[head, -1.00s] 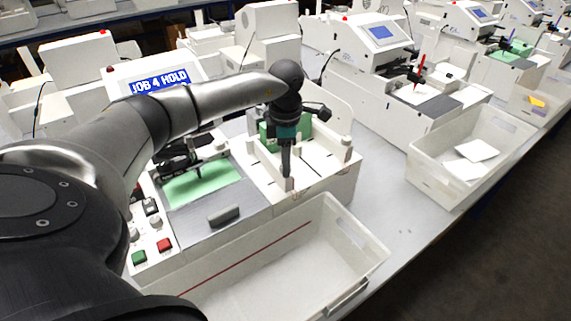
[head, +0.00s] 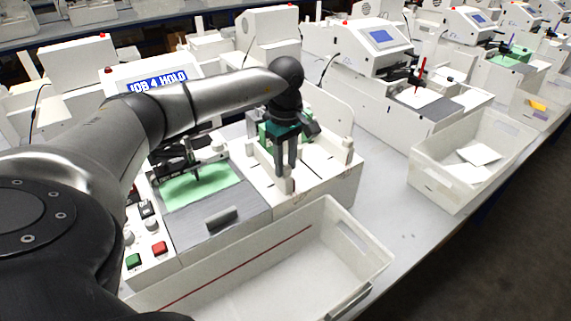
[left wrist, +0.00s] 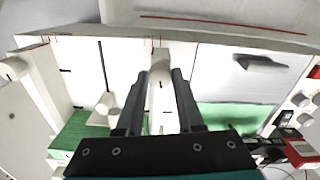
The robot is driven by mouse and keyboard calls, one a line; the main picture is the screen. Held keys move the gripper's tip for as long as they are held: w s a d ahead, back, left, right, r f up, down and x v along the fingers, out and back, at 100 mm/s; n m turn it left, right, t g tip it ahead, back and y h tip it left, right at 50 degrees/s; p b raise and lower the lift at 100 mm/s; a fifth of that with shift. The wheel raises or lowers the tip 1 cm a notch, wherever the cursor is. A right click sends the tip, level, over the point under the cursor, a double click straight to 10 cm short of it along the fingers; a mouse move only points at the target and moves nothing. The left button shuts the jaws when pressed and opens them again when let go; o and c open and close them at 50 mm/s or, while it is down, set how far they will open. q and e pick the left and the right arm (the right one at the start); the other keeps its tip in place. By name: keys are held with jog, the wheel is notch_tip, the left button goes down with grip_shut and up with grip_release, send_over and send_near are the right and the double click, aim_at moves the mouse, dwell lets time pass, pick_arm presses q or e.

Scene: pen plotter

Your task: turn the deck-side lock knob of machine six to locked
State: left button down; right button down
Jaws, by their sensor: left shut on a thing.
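The nearest machine (head: 222,240) has a screen reading "JOB 4 HOLD" (head: 155,83); I see no readable machine number. A pale upright knob (head: 288,187) stands at the front of its white deck, beside the grey plate. My left gripper (head: 286,176) points down over it, its two fingers on either side. In the left wrist view the gripper (left wrist: 159,95) is shut on the pale knob (left wrist: 161,75), which shows between the dark fingers. The knob's lock marking cannot be read. My right gripper is not in view.
A white bin (head: 345,240) stands in front of the deck. Another pale post (head: 347,147) rises at the deck's right. Red (head: 159,248) and green (head: 133,261) buttons lie at the left. A second bin (head: 425,170) stands farther right, with bare table between.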

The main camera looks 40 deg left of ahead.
aim_at(286, 167)
pick_arm(q)
jog(key=shift+m, duration=0.9)
jog(key=shift+r, duration=0.1)
jog(key=c, duration=0.5)
grip_release()
jog(key=shift+c, duration=0.2)
notch_tip(286, 167, up, 15)
